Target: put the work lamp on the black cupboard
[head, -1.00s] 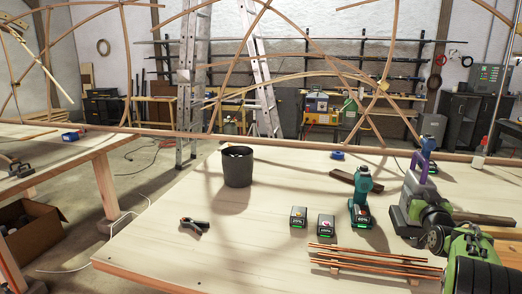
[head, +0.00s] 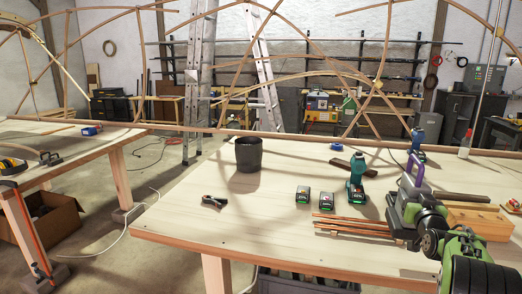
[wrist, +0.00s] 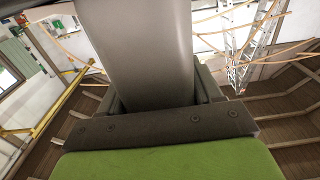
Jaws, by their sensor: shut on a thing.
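My gripper (head: 398,212) is at the right of the head view, above the workbench (head: 200,215). It is shut on a grey thing with a purple handle-like part (head: 412,172), which I take to be the work lamp. In the wrist view a smooth grey body of the held thing (wrist: 150,50) stands between the jaws; its far end is hidden. A black cupboard (head: 457,115) stands at the back right, beyond the bench. Another low black cabinet (head: 106,108) stands at the back left.
The bench holds a black bucket (head: 249,154), a clamp (head: 214,201), two batteries (head: 303,197), a teal cordless tool (head: 356,182), copper rods (head: 352,224) and a wooden block (head: 480,219). Bent laths (head: 300,85) arch behind it. A stepladder (head: 197,80) stands on the floor.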

